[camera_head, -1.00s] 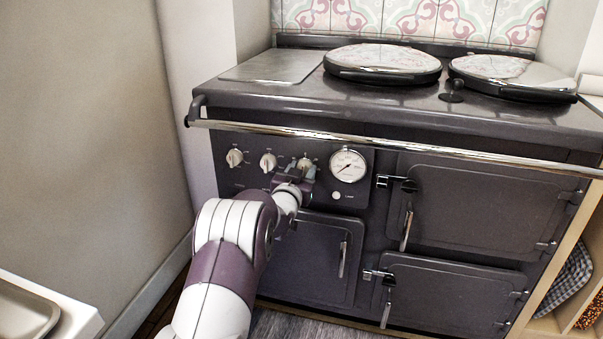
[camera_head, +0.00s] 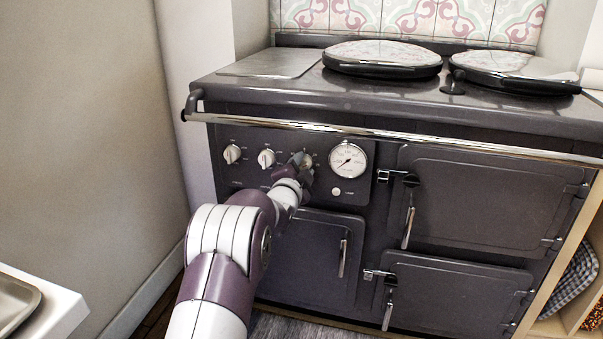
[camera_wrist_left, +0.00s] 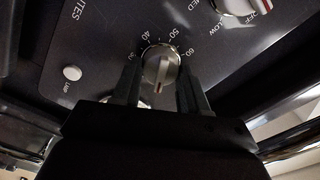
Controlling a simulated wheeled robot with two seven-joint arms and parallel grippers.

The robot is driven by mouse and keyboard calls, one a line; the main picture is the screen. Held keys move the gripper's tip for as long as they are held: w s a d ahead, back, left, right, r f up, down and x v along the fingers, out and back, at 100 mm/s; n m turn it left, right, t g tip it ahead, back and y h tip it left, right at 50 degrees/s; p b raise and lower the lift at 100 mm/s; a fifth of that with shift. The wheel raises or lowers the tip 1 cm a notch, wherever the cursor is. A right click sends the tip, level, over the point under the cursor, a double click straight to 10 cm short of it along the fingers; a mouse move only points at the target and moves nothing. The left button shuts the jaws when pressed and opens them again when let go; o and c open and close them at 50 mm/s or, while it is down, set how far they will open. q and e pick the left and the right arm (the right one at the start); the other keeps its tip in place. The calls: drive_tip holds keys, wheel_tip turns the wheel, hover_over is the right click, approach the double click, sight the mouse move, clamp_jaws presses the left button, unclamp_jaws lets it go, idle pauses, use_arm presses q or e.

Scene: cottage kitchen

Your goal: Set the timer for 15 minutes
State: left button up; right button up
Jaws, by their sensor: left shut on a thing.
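The timer knob (camera_wrist_left: 160,66) is a round silver dial in the left wrist view, with minute marks around it; 40, 50 and 60 are readable. Its red line lies on the near side, toward my gripper's palm, where the scale is hidden. My left gripper (camera_wrist_left: 160,88) has one dark finger on each side of the knob and is shut on it. In the head view my left gripper (camera_head: 297,168) is at the third knob (camera_head: 307,161) on the cooker panel, covering part of it. My right gripper is not in view.
Two more knobs (camera_head: 233,154) (camera_head: 266,158) sit left of the timer. A round gauge (camera_head: 348,160) and a small lamp button (camera_head: 336,191) are close on its right. The chrome rail (camera_head: 400,139) runs above the panel. Oven doors (camera_head: 480,210) are shut.

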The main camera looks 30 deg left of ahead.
use_arm(q)
drive_tip(key=shift+f+m+b, duration=0.2)
drive_tip(key=shift+m+b, duration=0.5)
drive_tip(key=shift+m, duration=0.6)
drive_tip(key=o, duration=1)
drive_tip(key=shift+r, duration=0.1)
drive_tip(key=shift+s+d+r, duration=0.1)
drive_tip(key=shift+s, duration=0.15)
drive_tip(key=p+v, duration=0.3)
drive_tip(key=v, duration=0.9)
drive_tip(key=shift+s+p, duration=0.1)
drive_tip(key=shift+p, duration=0.3)
